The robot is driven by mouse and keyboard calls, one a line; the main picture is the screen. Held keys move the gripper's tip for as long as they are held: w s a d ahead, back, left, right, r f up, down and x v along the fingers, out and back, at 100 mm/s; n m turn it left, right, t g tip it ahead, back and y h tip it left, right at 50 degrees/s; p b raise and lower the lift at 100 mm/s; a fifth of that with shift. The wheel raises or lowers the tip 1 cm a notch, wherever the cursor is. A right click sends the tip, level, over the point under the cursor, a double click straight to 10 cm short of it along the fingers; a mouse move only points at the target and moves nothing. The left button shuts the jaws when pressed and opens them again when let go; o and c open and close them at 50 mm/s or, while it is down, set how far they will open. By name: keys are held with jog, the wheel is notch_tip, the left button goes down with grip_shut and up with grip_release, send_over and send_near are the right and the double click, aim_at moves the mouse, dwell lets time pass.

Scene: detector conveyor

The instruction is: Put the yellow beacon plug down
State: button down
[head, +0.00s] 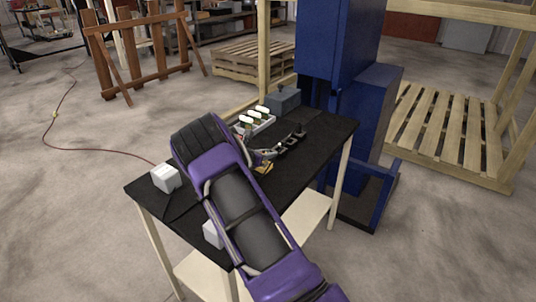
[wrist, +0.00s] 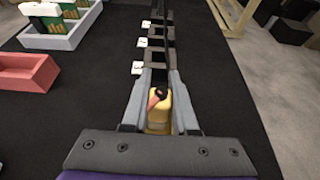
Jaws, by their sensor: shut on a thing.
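The yellow beacon plug (wrist: 158,115) is between the two grey fingers of my gripper (wrist: 159,82) in the wrist view, with a dark and reddish part on its top. My gripper is shut on it. In the head view a bit of yellow (head: 264,169) shows beside my gripper, over the black table (head: 310,160). Whether the plug touches the table I cannot tell. A row of dark holders (wrist: 158,58) with white tags runs straight ahead of the fingertips; the row also shows in the head view (head: 287,145).
A red open bin (wrist: 28,72) and a white tray (wrist: 70,38) with green-and-white pieces stand left of the holders. A grey box (head: 283,98) stands at the table's far end, a white block (head: 165,178) near its left corner. A blue machine (head: 335,50) stands behind.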

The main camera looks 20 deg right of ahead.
jog(key=c, duration=0.7)
grip_release()
jog(key=shift+r, duration=0.1)
jog(key=v, duration=1.2)
